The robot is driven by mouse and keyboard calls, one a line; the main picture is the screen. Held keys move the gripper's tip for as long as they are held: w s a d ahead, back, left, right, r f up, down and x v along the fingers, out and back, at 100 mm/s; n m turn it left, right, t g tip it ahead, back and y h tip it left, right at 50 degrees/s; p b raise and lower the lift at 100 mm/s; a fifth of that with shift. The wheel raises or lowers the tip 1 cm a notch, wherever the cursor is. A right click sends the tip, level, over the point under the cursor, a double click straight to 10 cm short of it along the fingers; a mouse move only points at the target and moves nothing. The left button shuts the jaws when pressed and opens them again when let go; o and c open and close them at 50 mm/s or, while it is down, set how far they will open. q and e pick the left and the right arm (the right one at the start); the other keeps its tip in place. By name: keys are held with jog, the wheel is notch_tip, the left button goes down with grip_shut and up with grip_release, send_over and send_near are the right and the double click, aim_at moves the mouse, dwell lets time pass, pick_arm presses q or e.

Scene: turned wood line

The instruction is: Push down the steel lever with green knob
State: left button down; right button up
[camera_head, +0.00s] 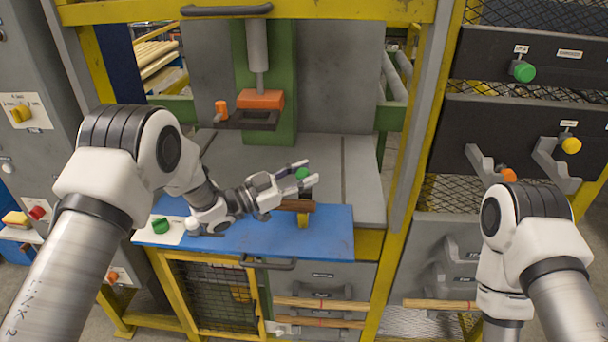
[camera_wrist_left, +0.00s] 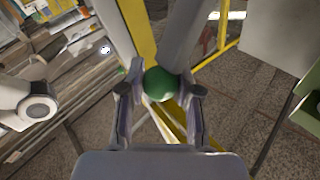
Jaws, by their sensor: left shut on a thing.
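A round green knob (camera_head: 302,173) stands over the blue bench top, between the fingertips of my left gripper (camera_head: 299,174). In the left wrist view the green knob (camera_wrist_left: 160,84) sits between the two fingers of the left gripper (camera_wrist_left: 160,92), which are shut on it. The steel lever below the knob cannot be clearly made out; the gripper and a brown bar partly hide that area. My right arm is at the lower right, and its gripper is out of view.
The blue bench top (camera_head: 330,236) carries a green button (camera_head: 160,226) at its left. A press with an orange block (camera_head: 260,99) stands behind. Another green knob (camera_head: 524,72) and a yellow knob (camera_head: 571,145) are on the right-hand panels. Yellow posts flank the bench.

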pick_arm(q)
jog(key=shift+s+f+b, duration=0.4)
jog(key=shift+s+f, duration=0.1)
jog(key=shift+f, duration=0.05)
jog(key=c, duration=0.8)
grip_release()
jog(key=shift+w, duration=0.1)
jog(key=v, duration=1.2)
jog(key=shift+w, duration=0.1)
